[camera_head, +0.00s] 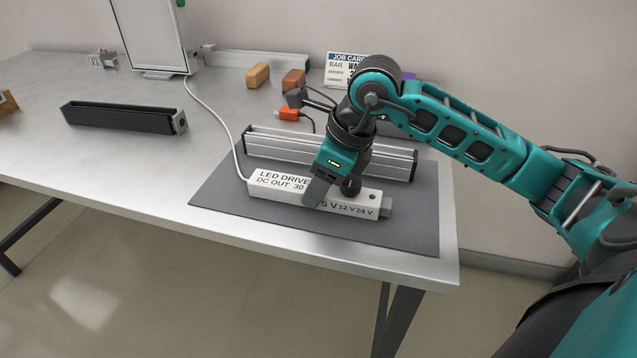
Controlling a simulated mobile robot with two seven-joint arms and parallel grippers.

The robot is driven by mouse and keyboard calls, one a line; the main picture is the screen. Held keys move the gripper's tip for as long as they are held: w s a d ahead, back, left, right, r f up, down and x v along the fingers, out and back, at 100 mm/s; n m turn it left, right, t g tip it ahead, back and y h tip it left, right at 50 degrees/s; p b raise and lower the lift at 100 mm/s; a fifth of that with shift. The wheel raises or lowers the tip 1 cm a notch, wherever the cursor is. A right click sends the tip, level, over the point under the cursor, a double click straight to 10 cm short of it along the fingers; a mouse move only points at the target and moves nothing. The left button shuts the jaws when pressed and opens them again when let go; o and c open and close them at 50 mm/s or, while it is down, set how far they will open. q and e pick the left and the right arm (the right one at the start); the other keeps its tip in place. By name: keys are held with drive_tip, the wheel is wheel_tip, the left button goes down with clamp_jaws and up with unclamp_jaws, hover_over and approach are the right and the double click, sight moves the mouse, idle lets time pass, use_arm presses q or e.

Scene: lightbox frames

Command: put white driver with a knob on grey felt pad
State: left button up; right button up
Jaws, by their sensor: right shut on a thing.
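The white driver (275,186) is a long white box lettered "LED DRIVER DC OUT" and "5 V 12 V 24 V". It lies at or just above the grey felt pad (400,240); I cannot tell whether it touches. A dark knob (352,187) sits on its top and a grey block is at its right end. A white cable runs from its left end. My right gripper (318,192) comes down from above and is shut on the driver near its middle, hiding part of the lettering. My left gripper is out of view.
A silver aluminium bar (270,146) lies behind the driver on the pad. An orange connector (289,114), tan and brown blocks (258,75), and a job card (345,65) are at the back. A black channel (120,116) lies left. The table's front left is clear.

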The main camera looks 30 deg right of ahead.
drive_tip(key=shift+r, duration=0.1)
drive_tip(key=o, duration=0.7)
drive_tip(key=shift+f, duration=0.25)
drive_tip(key=o, duration=0.5)
drive_tip(key=shift+r, duration=0.1)
